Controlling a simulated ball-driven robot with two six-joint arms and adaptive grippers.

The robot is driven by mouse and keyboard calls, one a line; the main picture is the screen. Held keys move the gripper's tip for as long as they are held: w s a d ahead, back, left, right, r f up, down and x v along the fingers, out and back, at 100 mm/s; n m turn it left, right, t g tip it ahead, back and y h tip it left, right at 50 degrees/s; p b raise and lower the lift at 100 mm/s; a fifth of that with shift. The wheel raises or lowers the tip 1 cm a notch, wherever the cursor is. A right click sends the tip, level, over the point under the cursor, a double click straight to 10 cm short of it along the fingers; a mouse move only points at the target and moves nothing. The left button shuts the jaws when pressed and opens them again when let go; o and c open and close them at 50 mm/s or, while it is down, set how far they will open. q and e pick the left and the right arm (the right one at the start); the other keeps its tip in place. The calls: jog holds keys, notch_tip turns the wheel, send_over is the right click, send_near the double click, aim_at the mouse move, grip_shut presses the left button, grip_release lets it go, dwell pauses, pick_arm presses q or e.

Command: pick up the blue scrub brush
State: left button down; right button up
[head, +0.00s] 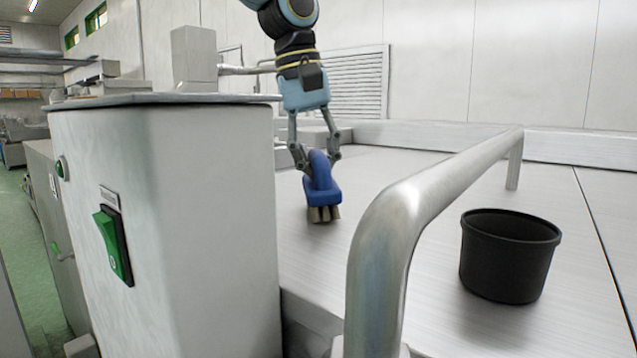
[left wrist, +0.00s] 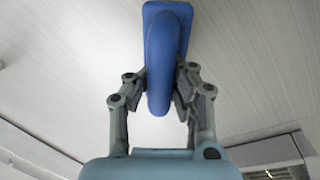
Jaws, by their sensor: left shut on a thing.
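The blue scrub brush (head: 321,190) has a blue handle and pale tan bristles that point down. In the head view it is at the middle, over the metal surface, left of the rail. My left gripper (head: 316,160) comes down from above, with one finger on each side of the handle, and is shut on it. The left wrist view shows the blue brush (left wrist: 160,60) between the two fingers of the left gripper (left wrist: 158,95). I cannot tell whether the bristles touch the surface. My right gripper is in neither view.
A bent metal rail (head: 440,190) crosses in front of the metal surface (head: 420,315). A black bucket (head: 507,262) stands right of the rail. A pale cabinet (head: 190,220) with a green switch (head: 112,245) stands at the left. The surface around the brush is clear.

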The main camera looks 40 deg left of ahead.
pick_arm(q)
jog(key=shift+r, duration=0.1)
jog(key=shift+w+r, duration=0.1)
jog(key=shift+r, duration=0.25)
notch_tip(320, 180, up, 7)
jog(key=shift+b, duration=1.05)
jog(key=shift+r+p, duration=0.75)
jog(key=shift+p, duration=0.15)
jog(key=shift+r+p, duration=0.4)
jog(key=shift+f, duration=0.1)
